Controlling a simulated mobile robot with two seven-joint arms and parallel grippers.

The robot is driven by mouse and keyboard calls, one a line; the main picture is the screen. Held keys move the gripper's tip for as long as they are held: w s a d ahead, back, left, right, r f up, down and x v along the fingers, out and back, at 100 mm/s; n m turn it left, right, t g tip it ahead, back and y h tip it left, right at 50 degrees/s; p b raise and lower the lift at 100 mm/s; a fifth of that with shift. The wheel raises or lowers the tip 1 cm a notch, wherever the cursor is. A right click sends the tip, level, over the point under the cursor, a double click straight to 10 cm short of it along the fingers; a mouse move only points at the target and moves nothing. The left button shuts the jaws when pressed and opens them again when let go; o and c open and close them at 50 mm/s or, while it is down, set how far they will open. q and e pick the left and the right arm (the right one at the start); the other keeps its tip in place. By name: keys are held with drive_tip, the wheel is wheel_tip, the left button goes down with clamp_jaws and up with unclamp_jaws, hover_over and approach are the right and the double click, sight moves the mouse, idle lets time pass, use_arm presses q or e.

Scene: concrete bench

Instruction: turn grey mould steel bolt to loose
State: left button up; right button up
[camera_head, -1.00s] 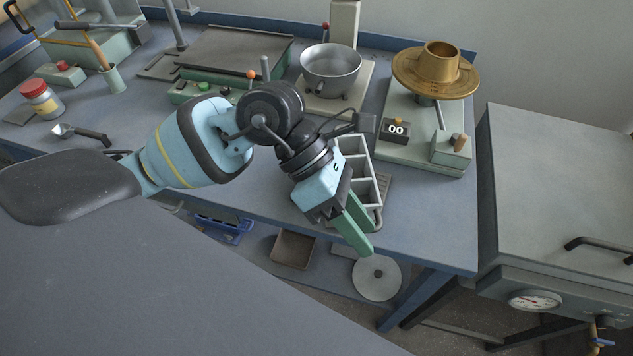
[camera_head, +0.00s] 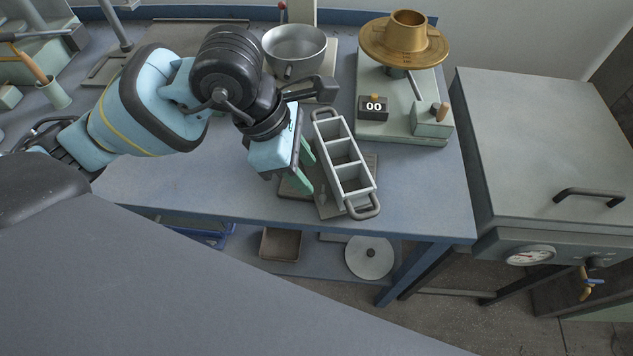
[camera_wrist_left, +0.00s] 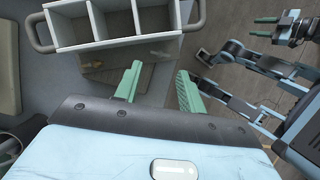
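The grey three-compartment mould (camera_head: 345,160) stands on the bench, with a loop handle at each end. Its open compartments look empty. It also shows at the top of the left wrist view (camera_wrist_left: 94,45).
A flat plate (camera_head: 327,206) lies under the mould. A metal bowl (camera_head: 295,45) and a green device with a brass flanged cup (camera_head: 404,38) stand behind. A grey cabinet (camera_head: 540,140) is at the right. Bench to the mould's right (camera_head: 425,195) is clear.

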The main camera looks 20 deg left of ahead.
sight(317, 200)
use_arm(q)
drive_tip(key=x, duration=0.5)
drive_tip(key=shift+d+f, duration=0.15)
drive_tip(key=shift+f, duration=0.25)
drive_tip(key=c, duration=0.7)
